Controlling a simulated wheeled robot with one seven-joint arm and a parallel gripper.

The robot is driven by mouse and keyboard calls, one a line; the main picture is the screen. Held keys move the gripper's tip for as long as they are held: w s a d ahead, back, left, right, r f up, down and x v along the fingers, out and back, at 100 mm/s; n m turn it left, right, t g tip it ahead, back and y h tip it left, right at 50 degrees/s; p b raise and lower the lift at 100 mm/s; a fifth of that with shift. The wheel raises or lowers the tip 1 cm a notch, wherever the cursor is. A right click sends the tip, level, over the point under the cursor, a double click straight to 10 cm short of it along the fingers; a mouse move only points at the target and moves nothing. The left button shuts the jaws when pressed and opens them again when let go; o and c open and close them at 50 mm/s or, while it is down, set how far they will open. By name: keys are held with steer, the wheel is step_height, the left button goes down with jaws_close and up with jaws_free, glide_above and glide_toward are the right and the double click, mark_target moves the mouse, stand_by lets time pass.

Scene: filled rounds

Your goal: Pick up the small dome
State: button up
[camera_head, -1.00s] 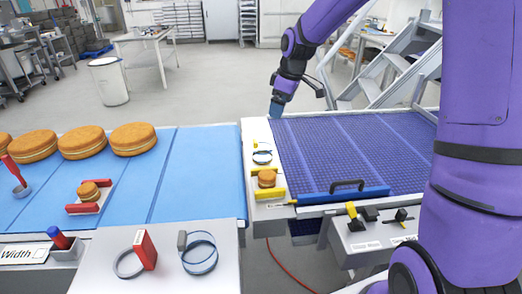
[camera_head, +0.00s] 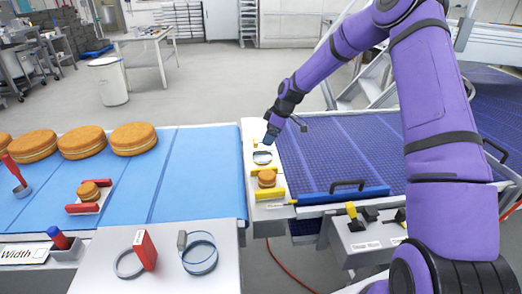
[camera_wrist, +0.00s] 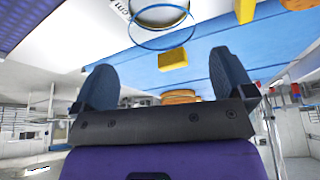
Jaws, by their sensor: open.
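My gripper (camera_head: 269,140) hangs over the far end of the narrow white strip between the two belts. In the wrist view its two dark blue fingers (camera_wrist: 163,88) stand wide apart with nothing between them. Just in front of it on the strip is a small clear, blue-rimmed round piece (camera_head: 262,157), which may be the small dome; its height is hard to tell. It also shows at the top of the wrist view (camera_wrist: 161,44), beyond the fingertips.
A larger clear blue-rimmed ring or dome (camera_head: 200,258) and a grey ring with a red block (camera_head: 146,249) lie on the front white plate. Another small round (camera_head: 89,191) sits between red blocks on the blue belt (camera_head: 200,180). A black handle (camera_head: 348,184) stands right.

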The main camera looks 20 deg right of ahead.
mark_target(262, 146)
steer(key=x, duration=0.8)
steer(key=shift+s+a, duration=0.1)
steer(key=c, duration=0.7)
steer(key=shift+r, duration=0.1)
step_height(262, 146, up, 10)
steer(key=shift+s+a+f, duration=0.1)
steer(key=shift+s+f, duration=0.05)
steer(key=shift+s, duration=0.05)
steer(key=shift+s+a+r, duration=0.55)
steer(key=shift+s+r, duration=0.2)
steer(key=shift+s, duration=1.75)
steer(key=shift+s+a+r, duration=0.55)
steer(key=shift+s+r, duration=0.25)
steer(key=shift+s, duration=1.7)
steer(key=shift+s+a+r, duration=0.55)
steer(key=shift+s+r, duration=0.2)
steer(key=shift+s, duration=1.8)
